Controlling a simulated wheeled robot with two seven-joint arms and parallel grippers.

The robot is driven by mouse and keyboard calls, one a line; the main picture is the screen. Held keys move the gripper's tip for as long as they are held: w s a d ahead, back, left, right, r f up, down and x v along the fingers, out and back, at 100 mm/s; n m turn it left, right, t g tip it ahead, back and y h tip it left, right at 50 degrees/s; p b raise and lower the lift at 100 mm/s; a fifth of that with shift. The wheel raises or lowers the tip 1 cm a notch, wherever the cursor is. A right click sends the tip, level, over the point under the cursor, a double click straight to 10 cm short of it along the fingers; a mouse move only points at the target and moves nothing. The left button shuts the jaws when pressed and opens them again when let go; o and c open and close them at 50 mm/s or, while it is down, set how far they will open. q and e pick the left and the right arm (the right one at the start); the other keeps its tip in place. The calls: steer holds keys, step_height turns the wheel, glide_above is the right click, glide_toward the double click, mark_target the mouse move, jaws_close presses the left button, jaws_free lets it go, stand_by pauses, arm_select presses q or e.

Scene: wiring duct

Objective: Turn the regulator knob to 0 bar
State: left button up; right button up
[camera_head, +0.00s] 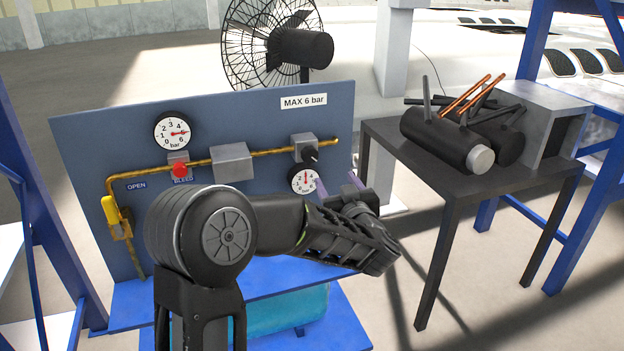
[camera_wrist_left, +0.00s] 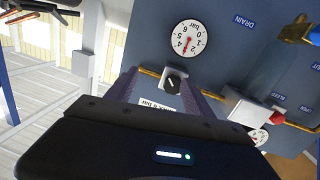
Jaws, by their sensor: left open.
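The black regulator knob (camera_head: 311,156) sits on a small grey block on the blue panel, at the right end of the yellow pipe. The wrist view shows the knob (camera_wrist_left: 174,83) from closer, with a pale line on its face. The gauge (camera_head: 303,181) below the regulator has its red needle near mid scale; this gauge (camera_wrist_left: 189,40) is upside down in the wrist view. My left gripper (camera_head: 339,184) is open and empty, right of the gauge. In the wrist view my left gripper's fingers (camera_wrist_left: 158,77) frame the knob, apparently without touching it. My right gripper is not seen.
The panel also carries another gauge (camera_head: 173,131), a red bleed button (camera_head: 180,170) and a yellow valve handle (camera_head: 112,217). A dark table (camera_head: 400,140) with black cylinders (camera_head: 445,138) stands at the right. A fan (camera_head: 270,45) is behind the panel.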

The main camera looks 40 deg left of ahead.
mark_target(311, 156)
arm_select(q)
steer(key=shift+n+g+y, duration=0.6)
steer(key=shift+n+y, duration=0.3)
steer(key=s+a+r, duration=0.2)
steer(key=r, duration=0.1)
steer(key=shift+a+r, duration=0.1)
steer(key=shift+a, duration=0.1)
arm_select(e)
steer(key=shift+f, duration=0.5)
arm_select(q)
steer(key=x, duration=0.7)
steer(key=shift+w+a, duration=0.25)
steer(key=shift+a, duration=0.1)
steer(key=shift+c, duration=0.5)
jaws_close()
steer(key=shift+b, duration=0.3)
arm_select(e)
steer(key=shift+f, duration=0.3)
